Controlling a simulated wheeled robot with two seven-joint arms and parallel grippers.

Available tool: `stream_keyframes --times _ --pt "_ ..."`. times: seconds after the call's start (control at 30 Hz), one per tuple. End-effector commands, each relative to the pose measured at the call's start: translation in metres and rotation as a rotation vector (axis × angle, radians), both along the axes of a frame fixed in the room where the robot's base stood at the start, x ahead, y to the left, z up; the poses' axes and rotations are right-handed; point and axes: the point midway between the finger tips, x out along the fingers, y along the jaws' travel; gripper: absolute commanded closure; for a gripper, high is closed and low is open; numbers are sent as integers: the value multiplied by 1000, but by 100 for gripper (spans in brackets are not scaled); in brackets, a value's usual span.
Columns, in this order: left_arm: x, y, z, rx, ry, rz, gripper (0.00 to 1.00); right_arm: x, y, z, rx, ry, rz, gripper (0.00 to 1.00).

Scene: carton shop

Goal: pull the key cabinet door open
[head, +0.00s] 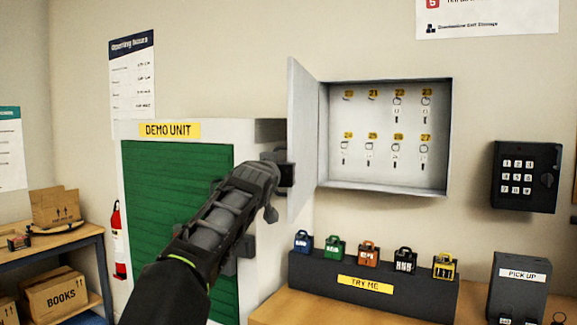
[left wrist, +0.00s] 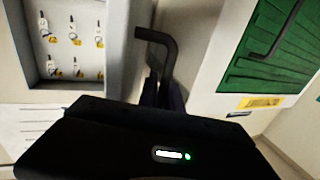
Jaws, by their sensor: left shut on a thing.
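The grey key cabinet (head: 388,185) hangs on the wall with its door (head: 304,120) standing wide open, swung out to the left. Keys on hooks under yellow number tags show inside, and also in the left wrist view (left wrist: 70,38). My left gripper (head: 287,174) is at the outer face of the door, at its lower part. In the left wrist view, its dark fingers (left wrist: 163,95) are shut on a dark bent handle (left wrist: 158,42). The exact grip is partly hidden behind the gripper body. My right gripper is not in view.
The demo unit (head: 268,130) with a green shutter stands close left of the door. Below the cabinet, a dark stand (head: 310,270) holds several coloured padlocks on a wooden counter. A keypad box (head: 527,177) hangs at right. A pick-up box (head: 517,290) stands below it.

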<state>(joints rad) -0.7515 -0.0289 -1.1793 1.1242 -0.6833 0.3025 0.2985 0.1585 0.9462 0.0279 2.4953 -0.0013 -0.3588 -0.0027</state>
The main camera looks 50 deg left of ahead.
Motion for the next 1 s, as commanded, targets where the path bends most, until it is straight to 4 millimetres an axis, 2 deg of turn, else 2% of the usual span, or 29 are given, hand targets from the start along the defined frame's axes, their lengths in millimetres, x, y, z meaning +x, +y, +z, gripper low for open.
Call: stream_keyframes --times 0.4,0.43,0.53,0.83,1.0 --pt "-1 2 -1 0 1 0 100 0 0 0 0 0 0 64" --pt "-1 2 -1 0 1 0 89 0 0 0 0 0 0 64" --pt "-1 2 -1 0 1 0 82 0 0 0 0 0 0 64" --pt "-1 1 -1 0 0 0 82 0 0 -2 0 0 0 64" --pt "-5 -3 -4 0 -1 -2 82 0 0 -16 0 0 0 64"
